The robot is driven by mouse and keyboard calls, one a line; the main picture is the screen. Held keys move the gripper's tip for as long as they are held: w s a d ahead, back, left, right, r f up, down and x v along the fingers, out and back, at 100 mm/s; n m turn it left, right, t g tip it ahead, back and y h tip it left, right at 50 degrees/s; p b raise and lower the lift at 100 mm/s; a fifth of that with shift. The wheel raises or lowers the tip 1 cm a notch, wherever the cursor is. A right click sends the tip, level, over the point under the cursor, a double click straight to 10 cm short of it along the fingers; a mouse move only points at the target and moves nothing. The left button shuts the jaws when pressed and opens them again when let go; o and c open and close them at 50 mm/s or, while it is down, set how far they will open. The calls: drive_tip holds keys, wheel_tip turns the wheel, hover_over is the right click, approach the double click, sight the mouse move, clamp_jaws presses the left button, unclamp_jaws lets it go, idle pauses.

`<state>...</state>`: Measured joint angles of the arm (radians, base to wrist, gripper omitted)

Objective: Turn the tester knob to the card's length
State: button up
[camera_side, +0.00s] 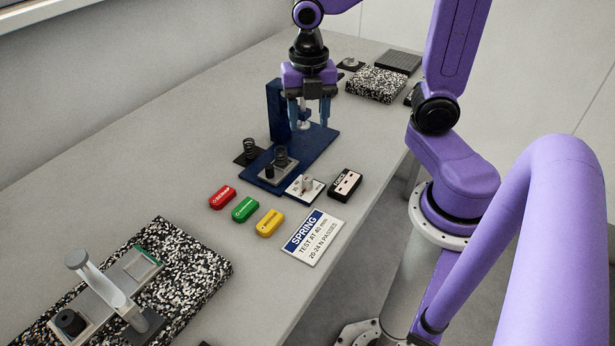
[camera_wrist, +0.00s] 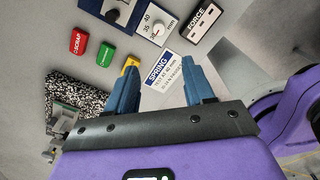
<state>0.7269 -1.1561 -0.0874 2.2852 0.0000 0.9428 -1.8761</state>
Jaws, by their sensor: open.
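The white card (camera_side: 313,238) lies flat on the bench and reads SPRING, TEST AT 40 mm, 20-24 N PASSED; it also shows in the wrist view (camera_wrist: 170,73). The tester knob (camera_side: 307,184) is a small pale knob on a white scale plate at the front of the blue tester (camera_side: 318,148). In the wrist view the knob (camera_wrist: 157,30) has 35 and 40 printed near it; its pointer setting is too small to tell. My gripper (camera_side: 309,122) is open and empty, raised near the tester's column, apart from the knob. Its blue fingers (camera_wrist: 161,72) show in the wrist view.
A black FORCE box (camera_side: 345,184) sits right of the knob. Red (camera_side: 222,197), green (camera_side: 245,209) and yellow (camera_side: 270,222) blocks lie left of the card. A dark coil spring (camera_side: 250,150) stands beside the tester. A speckled slab (camera_side: 200,268) carries a lever fixture.

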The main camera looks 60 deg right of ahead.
sight(307, 177)
drive_tip(key=shift+n, duration=0.3)
drive_tip(key=f, duration=1.7)
drive_tip(key=shift+w+d+f, duration=0.15)
drive_tip(key=shift+w+f, duration=0.05)
drive_tip(key=shift+w, duration=0.05)
clamp_jaws()
